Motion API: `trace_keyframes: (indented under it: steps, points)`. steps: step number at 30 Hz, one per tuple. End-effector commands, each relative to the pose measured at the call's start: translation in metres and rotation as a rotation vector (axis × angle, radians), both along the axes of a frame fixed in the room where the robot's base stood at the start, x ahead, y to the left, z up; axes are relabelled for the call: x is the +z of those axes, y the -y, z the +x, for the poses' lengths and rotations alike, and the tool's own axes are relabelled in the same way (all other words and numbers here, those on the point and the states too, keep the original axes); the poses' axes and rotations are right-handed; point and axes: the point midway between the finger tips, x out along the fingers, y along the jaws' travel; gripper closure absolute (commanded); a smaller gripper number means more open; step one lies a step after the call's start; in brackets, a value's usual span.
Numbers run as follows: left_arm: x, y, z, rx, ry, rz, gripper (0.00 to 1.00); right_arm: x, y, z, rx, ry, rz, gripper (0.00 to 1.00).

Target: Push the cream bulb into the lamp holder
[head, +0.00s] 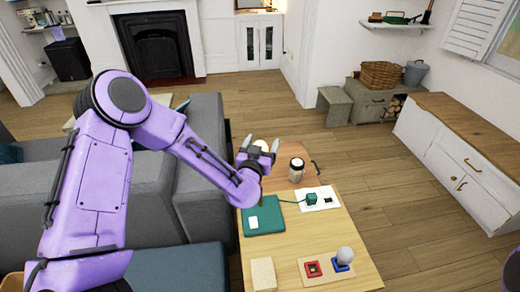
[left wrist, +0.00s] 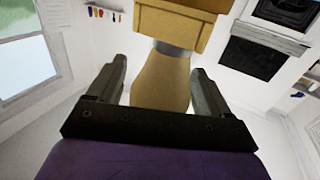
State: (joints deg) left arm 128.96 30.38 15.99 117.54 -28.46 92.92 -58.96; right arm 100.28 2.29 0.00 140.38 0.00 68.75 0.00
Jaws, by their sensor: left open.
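The cream bulb (head: 262,145) shows between the fingertips of my left gripper (head: 258,149), over the far left end of the wooden table. In the left wrist view the same bulb (left wrist: 160,84) looks tan and large. It lies between the two spread fingers of that gripper (left wrist: 162,85), with a gap visible on each side. Its narrow far end meets a short grey part (left wrist: 172,47) in front of a tan box-like shape (left wrist: 180,24). I cannot tell whether these belong to the lamp holder, or whether the bulb is seated. My right gripper is out of view.
On the table (head: 350,278) are a dark-lidded jar (head: 296,170), a teal book (head: 270,220), a green block (head: 311,198) on a white plate, a cream block (head: 263,273), and a board with a red square (head: 313,268) and a pale ball (head: 345,256) on blue. A grey sofa stands left.

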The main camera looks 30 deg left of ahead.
Motion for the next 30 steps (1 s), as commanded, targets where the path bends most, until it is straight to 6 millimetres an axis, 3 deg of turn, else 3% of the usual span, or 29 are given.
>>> trace_keyframes:
  steps: [5,10,11,13,14,22,27,30]
  points:
    - [-0.001,0.0,0.0,0.0,0.0,0.0,0.21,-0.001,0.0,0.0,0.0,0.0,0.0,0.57]
    - [-0.001,0.0,0.0,0.0,0.0,0.0,0.73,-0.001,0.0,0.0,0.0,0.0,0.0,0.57]
    - [-0.001,0.0,0.0,0.0,0.0,0.0,0.76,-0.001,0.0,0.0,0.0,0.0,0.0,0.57]
    - [0.0,0.0,0.0,0.0,0.0,-0.001,0.76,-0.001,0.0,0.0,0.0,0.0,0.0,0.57]
    - [0.0,0.0,0.0,0.0,0.0,-0.001,0.81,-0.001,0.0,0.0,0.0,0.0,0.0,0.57]
    - [0.006,0.0,0.0,0.001,0.002,-0.001,0.81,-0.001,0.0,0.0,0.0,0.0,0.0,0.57]
    - [0.035,0.0,0.0,-0.001,0.005,-0.001,0.81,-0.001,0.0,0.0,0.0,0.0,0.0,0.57]
    - [0.056,0.01,-0.019,-0.005,0.005,0.001,0.81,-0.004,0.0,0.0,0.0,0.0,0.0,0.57]
